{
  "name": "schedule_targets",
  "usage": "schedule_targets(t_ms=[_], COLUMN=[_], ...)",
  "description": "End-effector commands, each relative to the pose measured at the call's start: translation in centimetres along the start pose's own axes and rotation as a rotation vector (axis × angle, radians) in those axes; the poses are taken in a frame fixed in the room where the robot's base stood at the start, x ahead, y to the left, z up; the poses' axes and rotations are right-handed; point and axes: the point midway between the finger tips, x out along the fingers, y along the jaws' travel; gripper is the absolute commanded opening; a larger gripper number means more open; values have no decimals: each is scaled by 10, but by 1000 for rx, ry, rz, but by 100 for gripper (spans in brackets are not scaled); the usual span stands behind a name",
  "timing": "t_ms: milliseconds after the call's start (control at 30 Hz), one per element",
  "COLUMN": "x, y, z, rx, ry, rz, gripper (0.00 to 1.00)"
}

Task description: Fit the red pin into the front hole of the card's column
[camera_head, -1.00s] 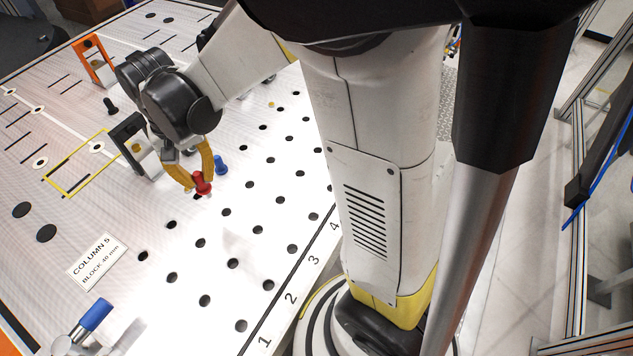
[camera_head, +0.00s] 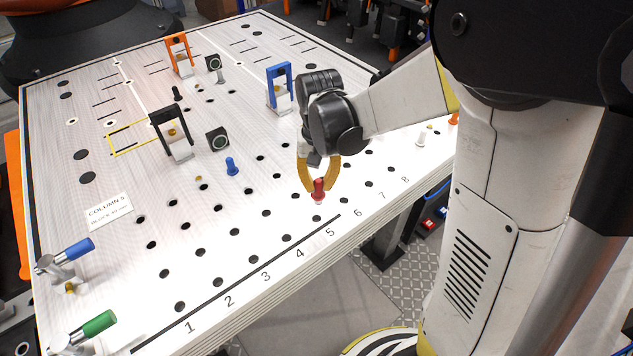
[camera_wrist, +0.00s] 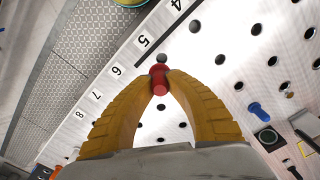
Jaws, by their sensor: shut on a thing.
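My gripper (camera_head: 319,180) has its yellow fingers shut on the red pin (camera_head: 318,190), which is upright near the front edge of the white board (camera_head: 140,290). The printed card (camera_head: 108,212) at the left reads COLUMN 5, BLOCK 40 mm. A dark hole (camera_head: 317,218) in the front row, by the printed 5, shows just below the pin in the head view. In the wrist view the pin (camera_wrist: 159,82) is between the fingertips (camera_wrist: 160,78), with a hole (camera_wrist: 162,58) just beyond it. The pin looks above the board; its exact height is unclear.
A blue pin (camera_head: 232,166) stands on the board at left. Black (camera_head: 170,130), blue (camera_head: 280,88) and orange (camera_head: 180,55) brackets stand farther back. Blue-handled (camera_head: 70,254) and green-handled (camera_head: 90,330) clamps are at the left edge. Free room surrounds the front-row holes.

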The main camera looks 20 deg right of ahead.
Motion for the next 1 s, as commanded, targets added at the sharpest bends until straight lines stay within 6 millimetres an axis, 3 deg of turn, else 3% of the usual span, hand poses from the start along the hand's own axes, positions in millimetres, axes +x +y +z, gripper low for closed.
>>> schedule_targets(t_ms=[533, 1000], x=[52, 56], y=[0, 0], z=[0, 0], rx=[0, 0], ry=[0, 0], rz=[0, 0], gripper=[0, 0])
